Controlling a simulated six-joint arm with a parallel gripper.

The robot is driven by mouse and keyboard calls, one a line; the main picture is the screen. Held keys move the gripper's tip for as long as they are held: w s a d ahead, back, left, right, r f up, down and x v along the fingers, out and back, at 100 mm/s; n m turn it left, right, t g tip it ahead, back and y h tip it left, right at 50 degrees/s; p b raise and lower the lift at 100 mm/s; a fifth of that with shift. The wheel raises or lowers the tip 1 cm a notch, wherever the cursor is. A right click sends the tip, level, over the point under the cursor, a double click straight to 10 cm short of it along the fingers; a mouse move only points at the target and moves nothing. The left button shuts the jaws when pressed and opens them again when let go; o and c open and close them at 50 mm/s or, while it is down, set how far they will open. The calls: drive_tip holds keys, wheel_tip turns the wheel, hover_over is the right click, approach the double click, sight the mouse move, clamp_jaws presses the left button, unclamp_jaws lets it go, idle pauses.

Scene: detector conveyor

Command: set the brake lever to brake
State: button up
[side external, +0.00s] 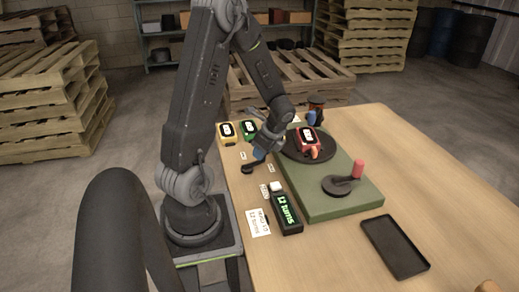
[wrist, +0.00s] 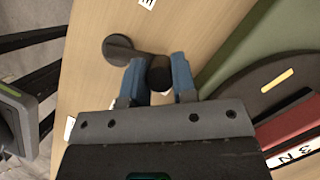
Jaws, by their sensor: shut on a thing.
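The brake lever shows in the wrist view as a dark round pivot with a short arm ending in a dark knob (wrist: 159,76). My gripper (wrist: 157,66) has its two blue fingers on either side of this knob and is shut on it. In the side external view my gripper (side external: 259,152) reaches down to the table left of the turntable, and the lever's dark base (side external: 248,168) shows just below it. Small white labels (side external: 243,155) lie near the lever; their words are too small or cut off to read.
A green base (side external: 330,206) carries a black turntable (side external: 290,153) with a red detector (side external: 309,141) and a red-handled crank (side external: 357,169).

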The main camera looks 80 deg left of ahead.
drive_tip(key=shift+w+d+m+t, duration=0.1)
drive_tip(key=shift+d+m+t, duration=0.25)
drive_tip(key=shift+m, duration=0.45)
drive_tip(key=o, duration=0.9)
drive_tip(key=shift+y, duration=0.3)
drive_tip(key=shift+d+r, duration=0.1)
drive_tip(key=v, duration=1.3)
drive_tip(key=shift+w+r, duration=0.15)
drive_tip(key=shift+r, duration=0.15)
drive_tip(key=s+d+r+n+t+h, duration=0.1)
drive_tip(key=d+r+n+t, duration=0.1)
drive_tip(key=d+n, duration=0.2)
drive_tip(key=s+d+r+n+t+h, duration=0.1)
drive_tip(key=s+d+r+n+t, duration=0.1)
drive_tip(key=d, duration=0.8)
drive_tip(key=s+d+r+n+t+h, duration=0.2)
drive_tip(key=d+r+n+t, duration=0.1)
drive_tip(key=d, duration=0.5)
drive_tip(key=shift+d+r+n+t, duration=0.1)
drive_tip(key=shift+r+n+t, duration=0.15)
drive_tip(key=shift+n, duration=0.4)
drive_tip(key=shift+r+n+t, duration=0.15)
drive_tip(key=shift+n+t, duration=0.05)
drive_tip(key=shift+n, duration=0.45)
